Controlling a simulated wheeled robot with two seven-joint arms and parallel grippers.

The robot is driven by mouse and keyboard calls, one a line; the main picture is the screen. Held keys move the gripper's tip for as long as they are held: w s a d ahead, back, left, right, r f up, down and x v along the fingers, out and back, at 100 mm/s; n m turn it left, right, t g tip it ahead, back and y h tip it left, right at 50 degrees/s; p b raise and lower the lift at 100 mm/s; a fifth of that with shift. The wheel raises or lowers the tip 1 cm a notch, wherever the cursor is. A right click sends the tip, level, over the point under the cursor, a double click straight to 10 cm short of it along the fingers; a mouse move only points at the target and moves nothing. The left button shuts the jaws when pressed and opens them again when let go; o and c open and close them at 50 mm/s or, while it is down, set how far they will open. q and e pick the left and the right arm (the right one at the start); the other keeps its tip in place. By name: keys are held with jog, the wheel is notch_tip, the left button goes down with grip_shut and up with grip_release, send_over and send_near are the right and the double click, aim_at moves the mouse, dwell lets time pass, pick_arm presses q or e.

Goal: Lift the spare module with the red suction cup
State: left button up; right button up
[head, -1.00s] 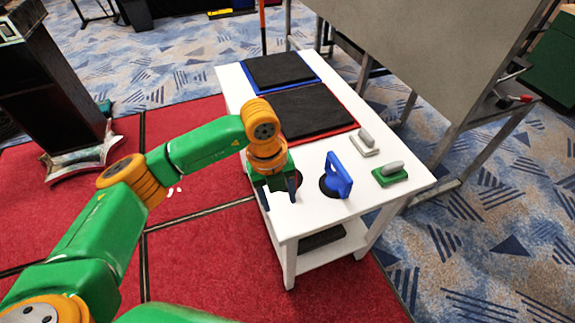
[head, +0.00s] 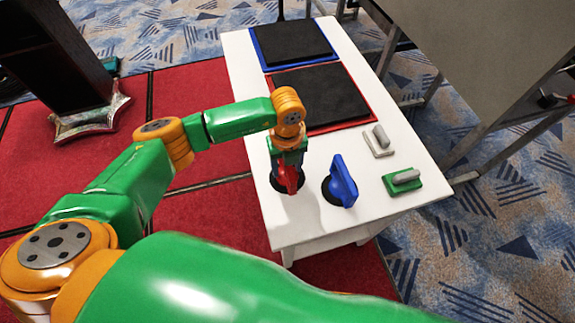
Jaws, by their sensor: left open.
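The red suction cup (head: 288,179) stands on the white table near its front left corner, its dark round pad on the tabletop. My left gripper (head: 287,162) is open and right at the top of its red handle. The fingers are small and partly hidden, so I cannot tell whether they touch the handle. Two black square panels lie farther back: one on a red-edged mat (head: 371,120), one on a blue-edged mat (head: 263,57). Which one is the spare module I cannot tell. My right gripper is out of view.
A blue suction cup (head: 342,184) stands just right of the red one. A grey-handled pad on a white base (head: 379,150) and one on a green base (head: 403,183) lie along the right side. A large grey panel (head: 490,60) rises beyond the table.

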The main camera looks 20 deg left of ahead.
pick_arm(q)
jog(key=shift+f, duration=0.15)
jog(key=shift+f, duration=0.25)
dwell(0.3)
grip_shut()
dwell(1.4)
